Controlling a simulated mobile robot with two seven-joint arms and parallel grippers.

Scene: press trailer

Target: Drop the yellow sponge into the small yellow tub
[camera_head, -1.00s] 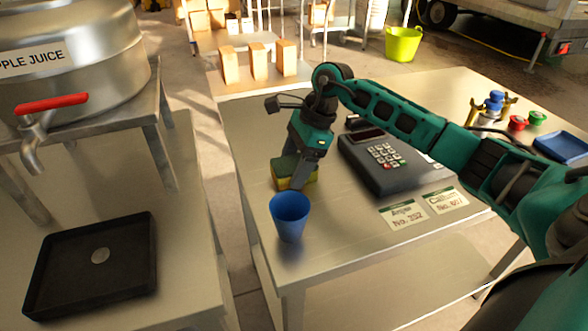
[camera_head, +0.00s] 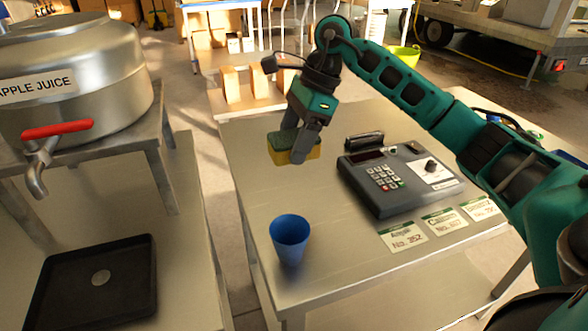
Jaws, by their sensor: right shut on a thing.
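The yellow sponge (camera_head: 276,153) with a green top layer shows at the centre of the head view. My right gripper (camera_head: 296,148) is shut on it, its fingers pointing down, and the sponge appears held above the metal table. A yellow-green tub (camera_head: 404,59) stands on the floor beyond the table's far side, partly hidden behind my right arm. The sponge is well apart from it. My left gripper is not in view.
A blue cup (camera_head: 289,236) stands near the table's front left corner. A juice urn (camera_head: 75,75) and black tray (camera_head: 98,285) are on the left. Cardboard boxes (camera_head: 231,84) stand behind.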

